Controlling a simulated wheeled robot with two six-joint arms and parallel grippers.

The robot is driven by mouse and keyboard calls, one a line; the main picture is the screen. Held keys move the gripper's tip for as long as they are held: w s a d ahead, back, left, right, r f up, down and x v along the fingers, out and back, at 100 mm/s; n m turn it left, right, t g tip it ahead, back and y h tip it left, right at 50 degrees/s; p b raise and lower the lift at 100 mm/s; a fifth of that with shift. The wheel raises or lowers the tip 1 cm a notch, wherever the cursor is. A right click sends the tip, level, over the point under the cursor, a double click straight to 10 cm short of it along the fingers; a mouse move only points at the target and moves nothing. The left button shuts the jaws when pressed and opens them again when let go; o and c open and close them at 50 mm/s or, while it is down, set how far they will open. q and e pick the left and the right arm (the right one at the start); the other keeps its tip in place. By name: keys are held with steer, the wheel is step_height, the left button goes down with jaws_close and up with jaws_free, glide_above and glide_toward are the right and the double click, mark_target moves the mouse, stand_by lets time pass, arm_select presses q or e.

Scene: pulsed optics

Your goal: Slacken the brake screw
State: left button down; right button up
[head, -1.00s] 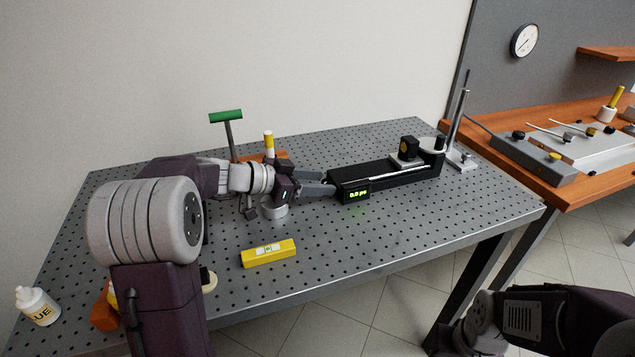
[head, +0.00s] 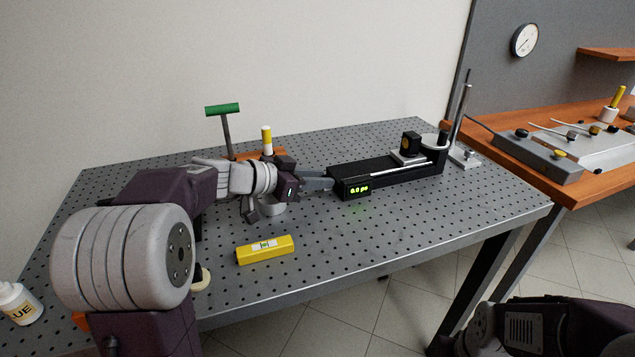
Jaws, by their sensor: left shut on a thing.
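A long black optical stage (head: 385,170) with a green display (head: 358,189) reading 0.0 ps lies on the perforated table. A black block with a dark yellow face (head: 411,145) sits on the stage near its far right end. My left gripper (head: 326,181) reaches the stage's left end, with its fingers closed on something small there. The gripped part is hidden by the fingers, and I cannot tell the brake screw apart at this size. My right arm shows at the lower right, but its gripper is not visible.
A yellow level (head: 265,249) lies in front of my left arm. A green T-handled tool (head: 223,110) and a yellow-and-white marker (head: 266,140) stand behind it. A metal post (head: 458,122) stands beyond the stage's right end. The table's front right is clear.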

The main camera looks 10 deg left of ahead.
arm_select(q)
steer(key=c, duration=1.1)
jaws_free()
steer(key=shift+c, duration=0.2)
steer(key=v, duration=0.9)
steer(key=shift+p, duration=0.4)
